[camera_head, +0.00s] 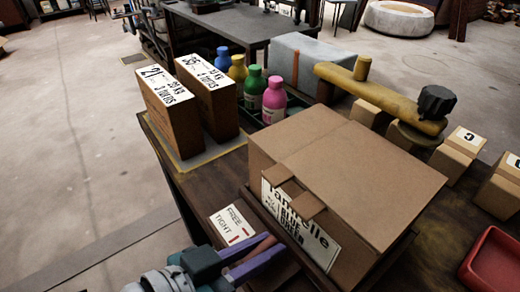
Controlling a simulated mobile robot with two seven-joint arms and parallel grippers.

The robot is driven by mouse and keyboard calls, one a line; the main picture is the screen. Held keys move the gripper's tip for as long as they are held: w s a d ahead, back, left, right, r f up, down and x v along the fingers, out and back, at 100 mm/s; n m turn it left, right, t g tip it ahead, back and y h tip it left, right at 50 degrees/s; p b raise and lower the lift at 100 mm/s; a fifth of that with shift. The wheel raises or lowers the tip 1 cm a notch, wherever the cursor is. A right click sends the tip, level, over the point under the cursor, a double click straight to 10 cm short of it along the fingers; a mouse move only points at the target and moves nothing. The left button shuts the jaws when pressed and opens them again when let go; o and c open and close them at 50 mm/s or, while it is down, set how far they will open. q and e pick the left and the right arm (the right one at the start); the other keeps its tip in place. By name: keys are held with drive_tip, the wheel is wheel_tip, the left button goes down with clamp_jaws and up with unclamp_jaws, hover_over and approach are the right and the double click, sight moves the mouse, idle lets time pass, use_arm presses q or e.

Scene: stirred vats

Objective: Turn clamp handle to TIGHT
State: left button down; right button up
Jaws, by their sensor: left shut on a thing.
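A large cardboard box (345,165) with a printed label stands on a dark base on the table. Two short wooden bars (307,205) lie against its near edge. A white card (232,225) marked FREE and TIGHT, with red marks, lies beside the box's left side. My left gripper (276,247) reaches in from the bottom left, just below the card. Its purple fingers are shut on a reddish bar, seemingly the clamp handle (247,256). The fingers hide most of it, so I cannot tell which mark it points to. My right gripper is out of view.
Two tall labelled cartons (172,112) stand on a mat at the back left, beside several coloured bottles (274,100). A yellow arm-like fixture with a black knob (436,102) is behind the box. Small cartons (457,150) and a red tray (494,262) are at the right.

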use_arm(q)
drive_tip(key=shift+m+g+h, duration=0.5)
drive_tip(key=shift+m+g, duration=0.2)
drive_tip(key=shift+g, duration=0.1)
drive_tip(key=c, duration=0.8)
unclamp_jaws()
drive_tip(key=shift+s+a+r, duration=0.2)
drive_tip(key=shift+a, duration=0.05)
drive_tip(key=p+v, duration=0.3)
drive_tip(key=v, duration=0.6)
drive_tip(key=shift+a, duration=0.1)
